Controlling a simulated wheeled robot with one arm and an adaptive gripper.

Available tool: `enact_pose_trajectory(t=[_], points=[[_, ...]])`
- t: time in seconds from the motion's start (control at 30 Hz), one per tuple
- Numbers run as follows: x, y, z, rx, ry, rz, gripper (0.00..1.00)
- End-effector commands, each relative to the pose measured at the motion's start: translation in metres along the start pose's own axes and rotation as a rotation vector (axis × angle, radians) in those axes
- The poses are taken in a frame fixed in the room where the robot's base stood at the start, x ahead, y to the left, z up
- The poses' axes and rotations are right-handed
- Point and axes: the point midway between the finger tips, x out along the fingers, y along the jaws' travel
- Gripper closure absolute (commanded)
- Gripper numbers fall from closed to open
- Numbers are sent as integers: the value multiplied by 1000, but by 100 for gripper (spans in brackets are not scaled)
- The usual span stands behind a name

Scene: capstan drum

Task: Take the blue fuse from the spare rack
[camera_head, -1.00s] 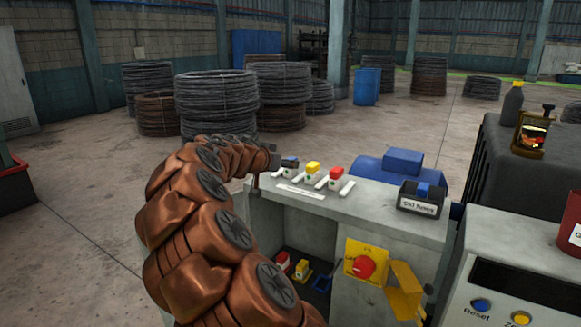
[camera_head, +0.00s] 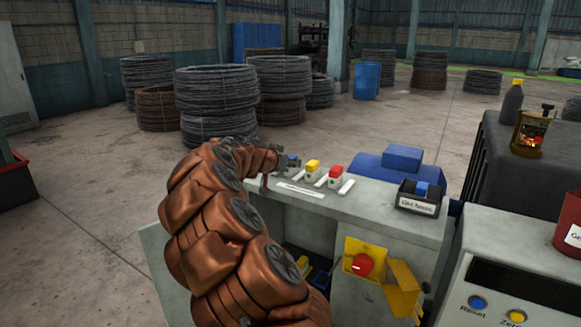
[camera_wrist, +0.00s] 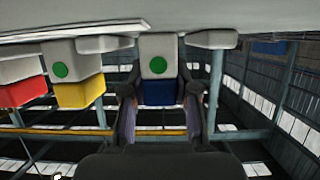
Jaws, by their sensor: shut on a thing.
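The blue fuse (camera_head: 293,161) sits at the left end of the spare rack (camera_head: 300,190) on top of the grey cabinet. In the wrist view the fuse (camera_wrist: 158,62) has a white body with a green dot and a blue end. My gripper (camera_wrist: 160,94) is shut on the blue end, one finger on each side. The white body is between two white dividers, against the pale surface at the top of that view. In the head view my gripper (camera_head: 282,163) partly covers the fuse. The yellow fuse (camera_head: 312,168) and red fuse (camera_head: 335,175) stand to its right.
A dark labelled box (camera_head: 417,207) holding a blue piece stands on the cabinet's right. A yellow switch plate with a red knob (camera_head: 362,264) and a yellow flap (camera_head: 402,287) are on the front. My arm hides part of the open lower compartment.

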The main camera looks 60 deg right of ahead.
Motion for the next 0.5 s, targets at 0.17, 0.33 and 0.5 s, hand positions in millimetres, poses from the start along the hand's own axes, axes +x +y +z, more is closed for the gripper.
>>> enact_pose_trajectory(t=[0.17, 0.33, 0.5], points=[[0, 0, 0, 0, 0, 0, 100], [0, 0, 0, 0, 0, 0, 100], [0, 0, -1, 0, 0, 0, 100]])
